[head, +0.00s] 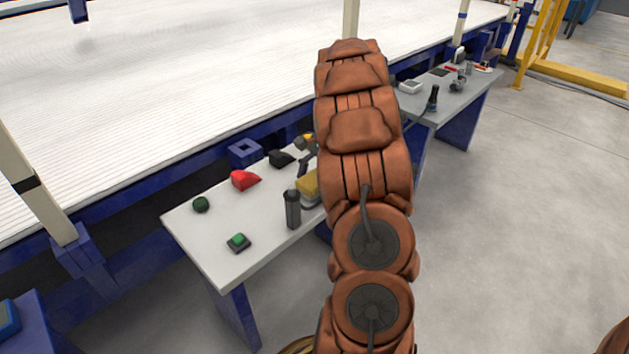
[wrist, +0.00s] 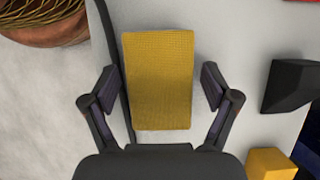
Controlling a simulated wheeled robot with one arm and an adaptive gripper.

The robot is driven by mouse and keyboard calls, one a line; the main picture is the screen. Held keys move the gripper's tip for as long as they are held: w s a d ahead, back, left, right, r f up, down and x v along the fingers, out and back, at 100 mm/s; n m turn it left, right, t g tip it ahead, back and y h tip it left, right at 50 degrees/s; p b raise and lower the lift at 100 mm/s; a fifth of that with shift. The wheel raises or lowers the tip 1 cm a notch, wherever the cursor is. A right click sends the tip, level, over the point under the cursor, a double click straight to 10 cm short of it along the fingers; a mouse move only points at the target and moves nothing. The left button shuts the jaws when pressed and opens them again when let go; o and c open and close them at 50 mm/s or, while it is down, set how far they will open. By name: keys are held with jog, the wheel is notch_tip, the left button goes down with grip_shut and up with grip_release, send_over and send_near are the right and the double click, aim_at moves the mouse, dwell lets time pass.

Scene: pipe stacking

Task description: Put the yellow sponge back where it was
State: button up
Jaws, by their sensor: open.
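The yellow sponge (wrist: 160,80) is a flat textured block, seen from above in the wrist view. In the head view the yellow sponge (head: 307,187) shows near the front edge of the grey table, partly hidden behind my arm. My gripper (wrist: 160,88) is open, with one finger to the left of the sponge and one to the right. Gaps show between both fingers and its sides. I cannot tell how high the fingers are above the table.
A black wedge (wrist: 292,86) and yellow cube (wrist: 271,164) lie right of the gripper in the wrist view.

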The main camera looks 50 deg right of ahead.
jog(key=p+v, duration=0.4)
jog(key=v, duration=0.8)
jog(key=shift+p, duration=0.3)
jog(key=shift+a+r, duration=0.15)
jog(key=s+a+r+n+g+h, duration=0.15)
jog(key=a+n, duration=0.25)
jog(key=a, duration=0.8)
jog(key=s+a+r+n+g, duration=0.1)
jog(key=s+a+n, duration=0.25)
jog(key=a, duration=0.85)
jog(key=s+a+f+n+h, duration=0.1)
jog(key=s+a+n, duration=0.4)
jog(key=s, duration=0.5)
jog(key=s+a+f+n+g+h, duration=0.1)
jog(key=s+a+f+n+h, duration=0.1)
jog(key=s+a+f+n, duration=0.2)
jog(key=s+a+n, duration=0.2)
jog(key=s+a, duration=0.2)
jog(key=s, duration=0.2)
jog(key=shift+s+a, duration=0.2)
jog(key=shift+a, duration=0.05)
